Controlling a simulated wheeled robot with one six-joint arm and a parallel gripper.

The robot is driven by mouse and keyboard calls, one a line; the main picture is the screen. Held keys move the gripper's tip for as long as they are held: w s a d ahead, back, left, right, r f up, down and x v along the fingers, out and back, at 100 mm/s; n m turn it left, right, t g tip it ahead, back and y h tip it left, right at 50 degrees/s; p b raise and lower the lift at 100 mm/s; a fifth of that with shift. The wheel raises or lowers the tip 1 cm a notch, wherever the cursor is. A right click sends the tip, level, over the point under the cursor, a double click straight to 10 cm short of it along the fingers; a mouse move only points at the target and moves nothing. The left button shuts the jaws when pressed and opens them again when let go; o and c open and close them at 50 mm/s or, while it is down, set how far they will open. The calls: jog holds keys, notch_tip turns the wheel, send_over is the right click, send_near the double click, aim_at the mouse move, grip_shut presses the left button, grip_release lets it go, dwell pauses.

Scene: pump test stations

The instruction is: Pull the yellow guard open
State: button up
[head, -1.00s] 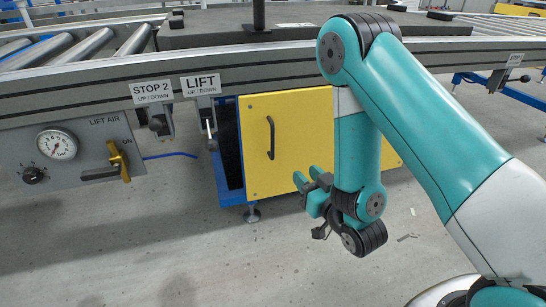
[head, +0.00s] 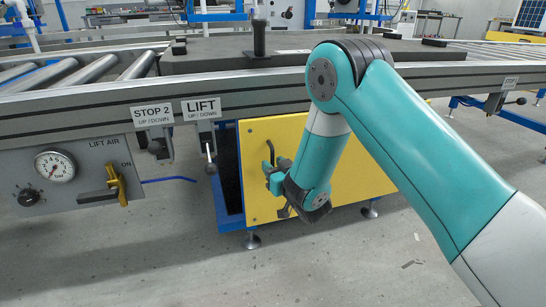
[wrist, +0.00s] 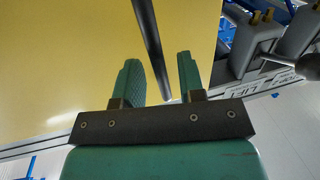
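The yellow guard (head: 255,200) is a flat yellow panel below the conveyor, and it looks closed. Its black bar handle (head: 268,150) stands upright on the left part of the panel. My gripper (head: 273,176) is at the guard, by the lower part of the handle. In the wrist view my gripper (wrist: 157,60) has its two green fingers apart, one on each side of the handle (wrist: 150,45), with gaps visible. The yellow guard (wrist: 60,70) fills the left of that view. My arm hides part of the guard in the head view.
The LIFT lever (head: 209,158) and STOP 2 lever (head: 160,148) hang left of the guard. A grey LIFT AIR panel (head: 85,180) with a gauge and yellow valve is farther left. The conveyor rail (head: 100,98) runs above. The floor (head: 180,250) in front is clear.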

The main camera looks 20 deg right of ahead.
jog(key=shift+w+a+p, duration=0.15)
jog(key=shift+w+p, duration=0.3)
jog(key=shift+w, duration=0.05)
grip_shut()
